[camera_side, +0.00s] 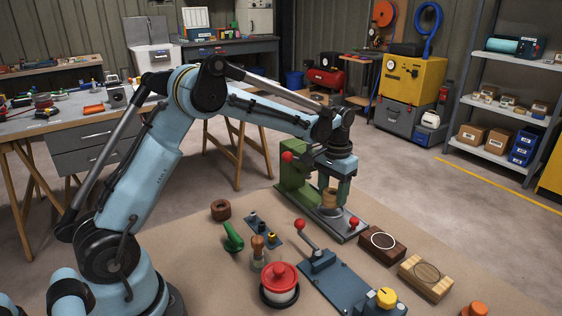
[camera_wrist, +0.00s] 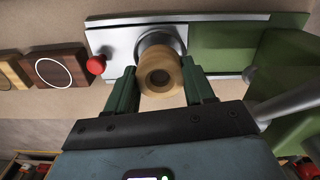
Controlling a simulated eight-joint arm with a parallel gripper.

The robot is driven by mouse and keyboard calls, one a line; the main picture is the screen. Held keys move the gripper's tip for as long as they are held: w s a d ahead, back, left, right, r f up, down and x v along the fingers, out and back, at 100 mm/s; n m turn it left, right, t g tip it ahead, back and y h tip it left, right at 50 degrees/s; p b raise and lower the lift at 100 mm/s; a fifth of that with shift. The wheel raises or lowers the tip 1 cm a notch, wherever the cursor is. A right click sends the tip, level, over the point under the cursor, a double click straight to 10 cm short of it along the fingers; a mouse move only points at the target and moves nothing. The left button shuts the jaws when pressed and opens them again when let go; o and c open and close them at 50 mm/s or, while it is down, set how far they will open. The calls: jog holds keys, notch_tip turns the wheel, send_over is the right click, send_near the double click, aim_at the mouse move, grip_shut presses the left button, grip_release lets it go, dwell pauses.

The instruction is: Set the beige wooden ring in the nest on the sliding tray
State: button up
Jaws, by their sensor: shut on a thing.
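The beige wooden ring (camera_side: 329,198) is between the fingers of my gripper (camera_side: 331,190); it also shows in the wrist view (camera_wrist: 177,70), its dark hole facing the camera. My gripper in the wrist view (camera_wrist: 160,82) has one green finger on each side of the ring and is shut on it. The sliding tray (camera_side: 350,230) is a grey metal plate with a red knob (camera_side: 354,222) at its near end. The round metal nest (camera_wrist: 155,37) shows partly behind the ring in the wrist view. The ring is over or at the nest; I cannot tell whether they touch.
A green press (camera_side: 291,165) with a red knob stands close behind my gripper. A dark wooden block (camera_side: 382,244) with a white circle and a light block (camera_side: 425,277) lie right of the tray. A red-lidded pot (camera_side: 280,283) and a lever plate (camera_side: 335,284) are nearer the camera.

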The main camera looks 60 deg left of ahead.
jog(key=shift+f, duration=0.8)
jog(key=shift+f, duration=0.55)
dwell(0.9)
jog(key=o, duration=0.8)
jog(key=shift+c, duration=0.2)
jog(key=shift+r, duration=5.5)
